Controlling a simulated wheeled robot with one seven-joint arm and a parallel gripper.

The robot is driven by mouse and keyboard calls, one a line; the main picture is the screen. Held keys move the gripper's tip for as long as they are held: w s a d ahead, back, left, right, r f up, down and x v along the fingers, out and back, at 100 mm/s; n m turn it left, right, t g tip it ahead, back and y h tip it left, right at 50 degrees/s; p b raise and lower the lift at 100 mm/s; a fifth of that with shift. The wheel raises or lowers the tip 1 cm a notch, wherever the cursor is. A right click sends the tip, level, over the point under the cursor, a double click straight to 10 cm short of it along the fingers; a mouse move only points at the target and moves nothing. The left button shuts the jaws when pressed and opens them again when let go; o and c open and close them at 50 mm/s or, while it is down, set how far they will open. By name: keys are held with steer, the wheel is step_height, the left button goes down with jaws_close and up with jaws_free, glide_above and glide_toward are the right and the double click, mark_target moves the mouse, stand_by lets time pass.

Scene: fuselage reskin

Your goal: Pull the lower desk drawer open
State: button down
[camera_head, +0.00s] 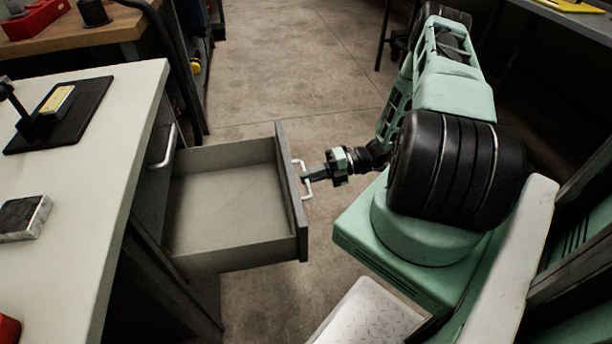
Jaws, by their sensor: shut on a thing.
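The lower desk drawer (225,205) stands well out from the desk, and its grey inside looks empty. Its dark front panel (291,190) carries a pale bar handle (306,187). My gripper (309,176) is shut on this handle from the right, outside the drawer. The fingertips are small in the picture and partly merge with the handle. Another bar handle (163,146), on the desk front above the open drawer, belongs to a closed upper drawer.
The pale desk top (95,210) holds a black mat (88,103) and a small metal box (22,216). A wooden bench (90,35) with a red bin stands at the back left. Bare concrete floor (280,75) lies beyond the drawer.

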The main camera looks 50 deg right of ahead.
steer(key=c, duration=1.5)
jaws_free()
steer(key=v, duration=1.7)
steer(key=shift+d+p, duration=0.25)
steer(key=shift+p, duration=0.2)
